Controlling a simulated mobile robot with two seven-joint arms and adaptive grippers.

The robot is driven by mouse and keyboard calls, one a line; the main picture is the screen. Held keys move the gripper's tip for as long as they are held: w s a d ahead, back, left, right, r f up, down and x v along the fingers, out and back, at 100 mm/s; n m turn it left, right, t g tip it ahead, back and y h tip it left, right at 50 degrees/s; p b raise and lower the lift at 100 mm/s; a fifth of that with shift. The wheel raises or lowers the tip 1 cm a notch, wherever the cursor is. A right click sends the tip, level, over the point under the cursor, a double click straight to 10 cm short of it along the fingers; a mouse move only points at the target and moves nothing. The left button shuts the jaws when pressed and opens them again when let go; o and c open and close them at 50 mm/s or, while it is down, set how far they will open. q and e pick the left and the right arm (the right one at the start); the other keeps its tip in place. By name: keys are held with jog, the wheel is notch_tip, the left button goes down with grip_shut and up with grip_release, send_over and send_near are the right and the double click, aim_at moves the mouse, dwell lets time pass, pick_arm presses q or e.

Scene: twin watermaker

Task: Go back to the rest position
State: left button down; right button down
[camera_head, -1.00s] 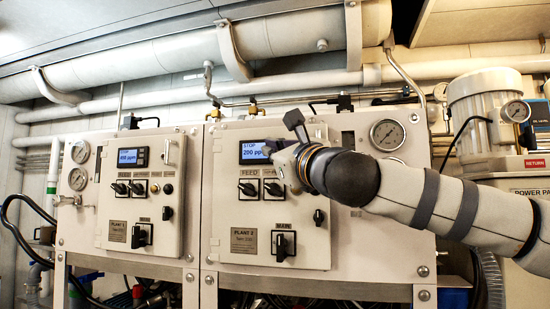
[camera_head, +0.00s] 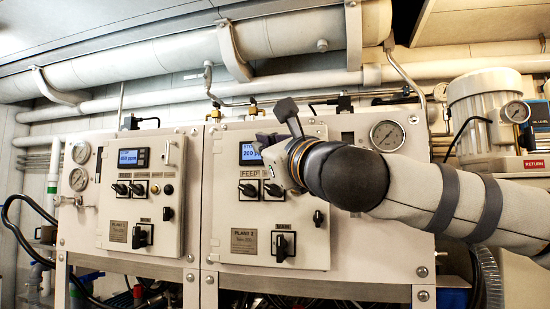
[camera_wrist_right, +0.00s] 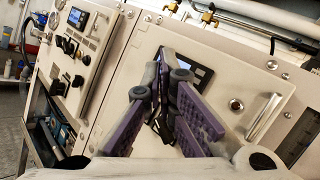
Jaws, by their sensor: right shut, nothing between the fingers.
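My right gripper (camera_head: 270,145) is in front of the upper part of the Plant 2 panel (camera_head: 232,210), its arm coming in from the right. It is shut and empty. Its wrist hides part of the panel's upper right, and the fingers cover part of the lit blue display (camera_head: 250,150). In the right wrist view the purple-padded fingers (camera_wrist_right: 168,65) come together in front of the dark display (camera_wrist_right: 203,75). They appear to stand off the panel, though the gap is hard to judge. My left gripper is not in view.
The Plant 1 panel (camera_head: 117,228) with its switches stands to the left. A round gauge (camera_head: 387,136) sits just behind my right forearm. A white pump housing (camera_head: 487,115) stands at the right. Large pipes (camera_head: 150,67) run overhead. A door handle (camera_wrist_right: 264,117) sticks out near the gripper.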

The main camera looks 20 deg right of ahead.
jog(key=shift+f, duration=0.1)
dwell(0.6)
